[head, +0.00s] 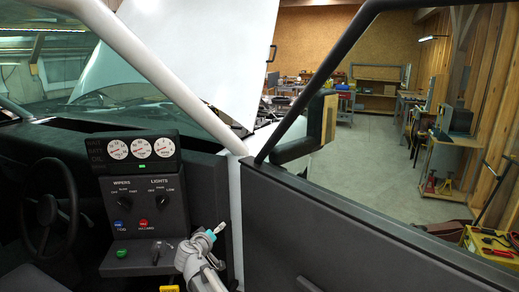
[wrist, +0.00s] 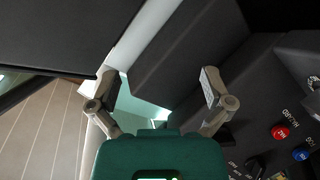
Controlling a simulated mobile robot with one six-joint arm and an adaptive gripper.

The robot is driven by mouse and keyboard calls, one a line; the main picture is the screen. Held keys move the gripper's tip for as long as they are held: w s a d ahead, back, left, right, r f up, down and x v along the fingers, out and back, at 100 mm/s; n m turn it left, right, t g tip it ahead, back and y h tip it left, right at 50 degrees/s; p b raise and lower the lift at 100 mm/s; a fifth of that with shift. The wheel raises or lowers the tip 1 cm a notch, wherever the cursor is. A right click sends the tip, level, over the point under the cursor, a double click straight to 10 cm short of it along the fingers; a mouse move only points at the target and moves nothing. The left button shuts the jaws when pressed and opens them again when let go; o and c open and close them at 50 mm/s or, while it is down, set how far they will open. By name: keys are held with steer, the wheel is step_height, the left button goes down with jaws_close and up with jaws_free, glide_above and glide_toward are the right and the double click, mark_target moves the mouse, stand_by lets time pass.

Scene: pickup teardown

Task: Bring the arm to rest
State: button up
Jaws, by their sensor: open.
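My gripper (head: 215,232) is raised at the lower middle of the head view, just right of the control panel (head: 146,210) and in front of the pale door pillar (head: 237,205). In the wrist view my gripper (wrist: 158,84) has its two grey fingers spread wide, with nothing between them. It is open and empty. Beyond the fingers are dark trim and the pale pillar. The panel shows upside down at the right of the wrist view, with its red knob (wrist: 281,131) and blue knob (wrist: 301,154).
A steering wheel (head: 48,215) is at the left. A gauge cluster (head: 135,149) sits above the panel. The dark door (head: 330,235) fills the right. Outside are a raised white hood (head: 205,50), a side mirror (head: 312,125), workbenches and open grey floor (head: 365,165).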

steer(key=s+d+f+m+g+h, duration=0.15)
steer(key=s+d+f+g, duration=0.3)
steer(key=d, duration=0.75)
steer(key=s+d+f+m+g, duration=0.3)
steer(key=d+f+g, duration=0.15)
steer(key=d, duration=0.65)
steer(key=s+d+f+m+g+y, duration=0.1)
steer(key=s+d+f+g+y, duration=0.1)
steer(key=s+d, duration=0.2)
steer(key=s+d+f+g+y, duration=0.2)
steer(key=s+d, duration=0.3)
steer(key=s, duration=0.5)
steer(key=shift+s+d+f+m+g+y, duration=0.25)
steer(key=shift+d+m+g+y, duration=0.1)
steer(key=shift+g+y, duration=0.3)
steer(key=shift+a, duration=0.1)
